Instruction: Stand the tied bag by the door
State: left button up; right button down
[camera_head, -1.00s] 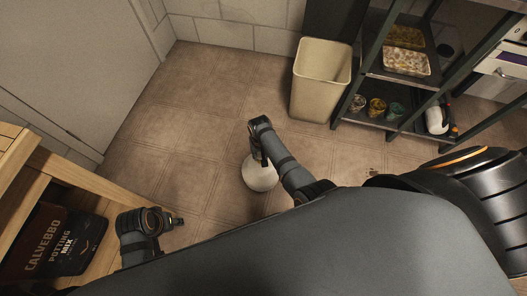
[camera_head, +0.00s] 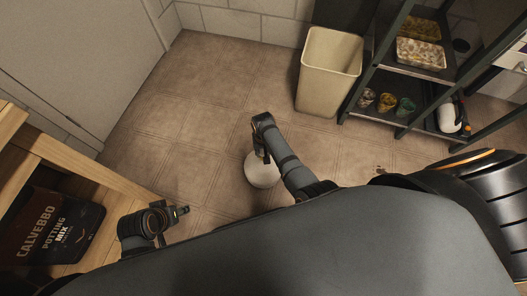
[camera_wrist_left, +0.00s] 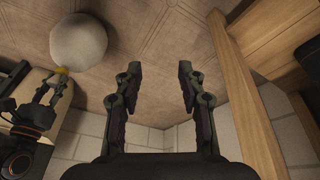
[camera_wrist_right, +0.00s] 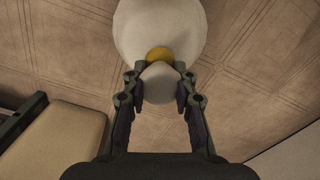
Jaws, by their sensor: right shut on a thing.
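The tied bag (camera_head: 262,172) is a pale, rounded bag, partly hidden under my right arm in the head view. My right gripper (camera_wrist_right: 159,88) is shut on its gathered neck, just beyond a yellow tie (camera_wrist_right: 160,54). The bag also shows at the upper left of the left wrist view (camera_wrist_left: 78,40). I cannot tell whether it touches the floor. The door (camera_head: 70,60) is the grey panel at the upper left, away from the bag. My left gripper (camera_wrist_left: 157,80) is open and empty, near the wooden bench in the head view (camera_head: 184,211).
A beige bin (camera_head: 328,75) stands by the back wall, beside a dark shelf rack (camera_head: 400,125) with trays and pots. A wooden bench (camera_head: 85,172) at the left holds a potting mix sack (camera_head: 50,228). Floor (camera_head: 190,100) between bag and door is clear.

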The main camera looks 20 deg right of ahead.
jog(key=c, duration=1.1)
grip_release()
jog(key=shift+o, duration=0.2)
jog(key=shift+r, duration=0.25)
pick_arm(q)
notch_tip(320, 180, up, 5)
jog(key=a+g+p, duration=0.2)
jog(key=p, duration=0.3)
pick_arm(e)
notch_tip(320, 180, up, 4)
jog(key=shift+f, duration=0.1)
jog(key=shift+r+p, duration=0.8)
jog(key=shift+r, duration=0.05)
pick_arm(q)
notch_tip(320, 180, down, 14)
jog(key=s+a+y+p, duration=0.2)
jog(key=a, duration=0.1)
pick_arm(e)
notch_tip(320, 180, up, 2)
notch_tip(320, 180, up, 2)
jog(key=shift+p, duration=1.15)
pick_arm(q)
jog(key=s+a+f+p, duration=0.2)
jog(key=s+f, duration=0.5)
jog(key=s, duration=0.1)
pick_arm(e)
jog(key=shift+r, duration=1.05)
